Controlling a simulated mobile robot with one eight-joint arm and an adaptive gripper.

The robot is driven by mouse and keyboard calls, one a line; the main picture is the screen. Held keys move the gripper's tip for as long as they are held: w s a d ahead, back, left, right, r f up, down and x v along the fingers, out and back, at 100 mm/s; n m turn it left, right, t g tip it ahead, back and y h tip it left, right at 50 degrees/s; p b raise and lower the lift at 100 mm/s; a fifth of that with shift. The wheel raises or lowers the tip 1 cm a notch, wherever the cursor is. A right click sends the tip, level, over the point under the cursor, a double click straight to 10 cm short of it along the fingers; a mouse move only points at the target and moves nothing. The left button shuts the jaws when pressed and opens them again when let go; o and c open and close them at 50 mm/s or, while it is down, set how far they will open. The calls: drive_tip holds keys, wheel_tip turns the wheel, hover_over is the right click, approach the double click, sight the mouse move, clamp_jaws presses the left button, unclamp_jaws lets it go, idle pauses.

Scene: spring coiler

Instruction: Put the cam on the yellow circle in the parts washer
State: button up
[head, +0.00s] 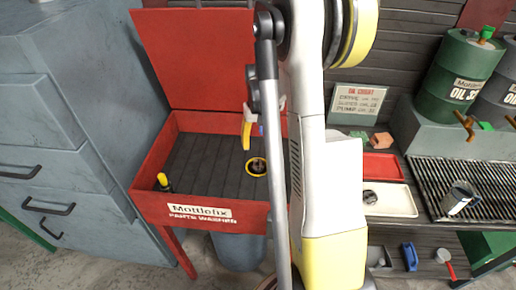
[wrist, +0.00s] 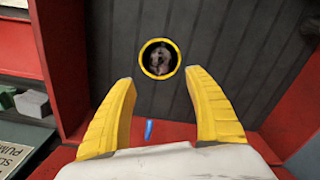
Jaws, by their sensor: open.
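The parts washer (head: 150,205) is an open red bin with a dark grooved floor and a raised lid. The yellow circle (head: 248,167) lies on that floor, and it also shows as a yellow ring in the wrist view (wrist: 142,61). A small grey-brown part, which looks like the cam (wrist: 160,58), sits inside the ring with dark floor around it. My gripper (wrist: 160,80) is open and empty, its yellow fingers apart, with the ring just beyond the fingertips. In the head view one finger shows above the washer floor; my arm hides the rest.
A white tray (head: 402,199) with a dark part in it and a red tray (head: 380,164) stand right of the washer. A yellow-and-black item (head: 163,182) is at the washer's left corner. Grey drawers (head: 60,130) stand close on the left. Much of the washer floor is clear.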

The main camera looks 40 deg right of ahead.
drive_tip(key=a+r+n+t, duration=0.1)
drive_tip(key=a+r, duration=0.8)
drive_tip(key=s+a+r+n+t, duration=0.2)
drive_tip(key=s+a, duration=0.4)
drive_tip(key=a, duration=0.4)
drive_tip(key=s+a+r+n+t, duration=0.2)
drive_tip(key=s+a+r+t, duration=0.2)
drive_tip(key=a, duration=0.6)
drive_tip(key=shift+s+a+r, duration=0.2)
drive_tip(key=shift+s+r, duration=0.6)
drive_tip(key=shift+s, duration=0.05)
